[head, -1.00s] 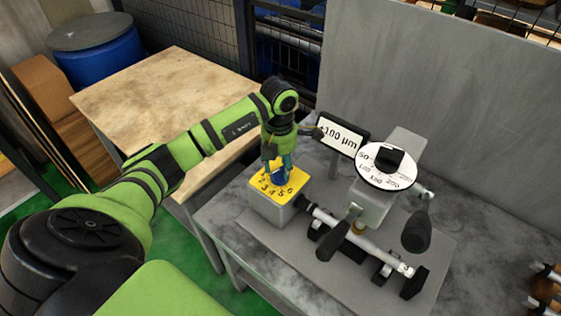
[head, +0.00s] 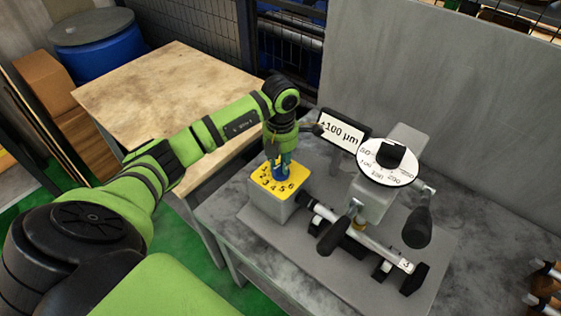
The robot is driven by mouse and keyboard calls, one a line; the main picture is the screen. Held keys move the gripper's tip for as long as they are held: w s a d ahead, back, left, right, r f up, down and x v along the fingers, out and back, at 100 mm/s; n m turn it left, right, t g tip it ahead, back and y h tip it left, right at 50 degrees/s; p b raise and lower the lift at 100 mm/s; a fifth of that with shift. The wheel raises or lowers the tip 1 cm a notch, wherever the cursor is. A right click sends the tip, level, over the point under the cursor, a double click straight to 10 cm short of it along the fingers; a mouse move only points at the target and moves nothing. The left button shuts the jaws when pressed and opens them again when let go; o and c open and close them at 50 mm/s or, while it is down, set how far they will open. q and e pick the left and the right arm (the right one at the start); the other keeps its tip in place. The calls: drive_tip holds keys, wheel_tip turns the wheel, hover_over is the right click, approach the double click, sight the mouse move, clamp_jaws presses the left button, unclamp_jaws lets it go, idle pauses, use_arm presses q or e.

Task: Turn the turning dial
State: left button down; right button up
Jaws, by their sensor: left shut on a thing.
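A grey box with a yellow numbered top (head: 262,194) stands at the left of the grinder's base plate. A blue knob (head: 280,172) sits in the middle of the yellow top. My left gripper (head: 280,160) points down over the box and is shut on the blue knob. Its fingers hide part of the knob and the far part of the number ring. A white round dial (head: 376,172) with a black knob (head: 392,156) is on the machine to the right, apart from my gripper. My right gripper is not in view.
A display (head: 341,132) reading about 100 µm stands behind the box, close to my left wrist. A shaft (head: 345,232) and black handles (head: 417,231) lie to the right. A wooden table (head: 165,95) is at the left; a grey panel (head: 450,110) rises behind.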

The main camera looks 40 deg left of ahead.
use_arm(q)
drive_tip(key=n, duration=0.2)
drive_tip(key=shift+n+b, duration=0.35)
drive_tip(key=shift+n, duration=0.05)
drive_tip(key=shift+a+n, duration=0.1)
drive_tip(key=shift+n, duration=0.9)
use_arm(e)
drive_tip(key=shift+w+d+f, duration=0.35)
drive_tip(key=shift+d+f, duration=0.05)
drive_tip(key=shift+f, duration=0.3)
use_arm(q)
drive_tip(key=shift+r, duration=0.1)
drive_tip(key=c, duration=1)
unclamp_jaws()
drive_tip(key=shift+c, duration=0.2)
wheel_tip(320, 180, up, 12)
